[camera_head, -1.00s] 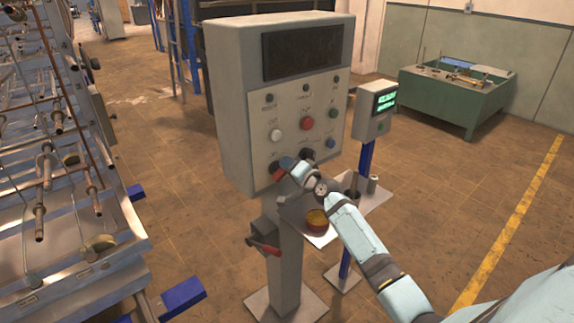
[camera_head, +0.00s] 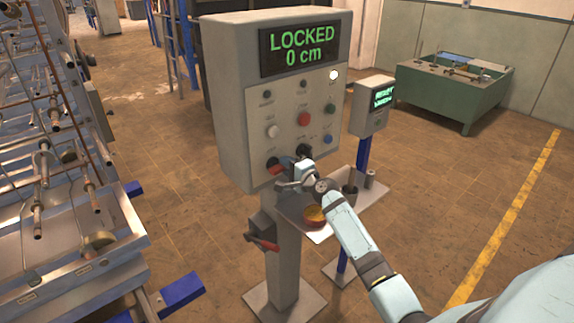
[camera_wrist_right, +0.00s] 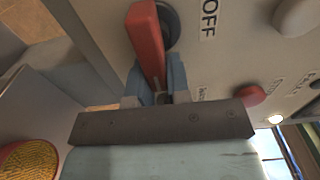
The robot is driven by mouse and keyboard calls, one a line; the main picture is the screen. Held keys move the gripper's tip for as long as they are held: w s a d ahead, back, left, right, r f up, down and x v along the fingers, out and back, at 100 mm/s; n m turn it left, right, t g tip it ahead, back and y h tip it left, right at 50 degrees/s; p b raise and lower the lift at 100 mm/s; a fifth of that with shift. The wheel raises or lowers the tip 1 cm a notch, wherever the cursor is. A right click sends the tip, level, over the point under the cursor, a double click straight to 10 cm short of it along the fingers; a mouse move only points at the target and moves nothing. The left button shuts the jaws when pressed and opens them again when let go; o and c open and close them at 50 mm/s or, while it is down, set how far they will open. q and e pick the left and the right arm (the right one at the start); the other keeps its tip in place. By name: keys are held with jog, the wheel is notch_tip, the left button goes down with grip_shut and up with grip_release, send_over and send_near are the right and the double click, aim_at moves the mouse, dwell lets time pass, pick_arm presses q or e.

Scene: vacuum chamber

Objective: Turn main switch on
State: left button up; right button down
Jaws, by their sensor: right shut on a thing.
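The red switch handle (camera_head: 281,169) is at the lower left of the grey control panel (camera_head: 230,100). In the right wrist view the red handle (camera_wrist_right: 146,38) stands out from a dark round base, beside an OFF label. My right gripper (camera_head: 287,182) is at the panel's lower edge. In the right wrist view its blue-grey fingers (camera_wrist_right: 157,82) are shut around the lower end of the red handle. The panel's display (camera_head: 300,48) is lit and reads LOCKED 0 cm. My left gripper is not in view.
A tray (camera_head: 320,234) with a yellow-topped round container (camera_head: 314,215) is just below my right gripper. A second post carries a small lit display box (camera_head: 372,105). A red-handled lever (camera_head: 262,242) is on the pedestal. Metal racks (camera_head: 70,200) stand at left.

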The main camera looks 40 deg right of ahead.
dwell(0.3)
jog(key=c, duration=1.1)
grip_release()
jog(key=s, duration=0.4)
jog(key=s+b, duration=0.1)
jog(key=s, duration=0.4)
jog(key=s+d, duration=0.1)
jog(key=s, duration=0.3)
jog(key=shift+s+b, duration=0.3)
jog(key=shift+s, duration=0.1)
